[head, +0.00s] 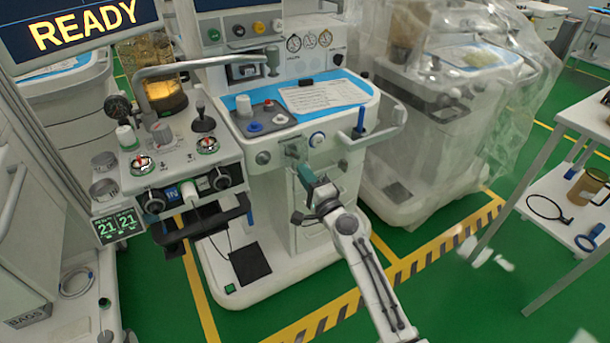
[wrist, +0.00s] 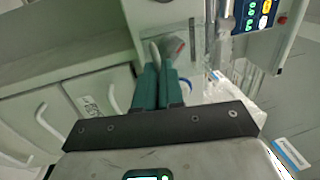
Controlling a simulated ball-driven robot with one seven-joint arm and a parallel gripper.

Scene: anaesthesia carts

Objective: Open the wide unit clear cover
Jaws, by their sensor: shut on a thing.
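My gripper (head: 308,180) reaches to the front of the white anaesthesia unit (head: 330,135) in the middle of the head view, just below its worktop. In the wrist view its teal fingers (wrist: 160,86) are close together, shut on a pale, narrow part (wrist: 154,52) that rises between their tips. I cannot tell whether this part belongs to the clear cover. A clear plastic sheet (head: 490,65) drapes the unit at the right in the head view, and my gripper is apart from it there. No other clear cover can be made out.
A blue mat with a paper sheet (head: 322,96) lies on the middle unit's worktop. A metal rail (head: 205,63) and knobs stand at the left. A white shelf table (head: 575,205) stands at the right.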

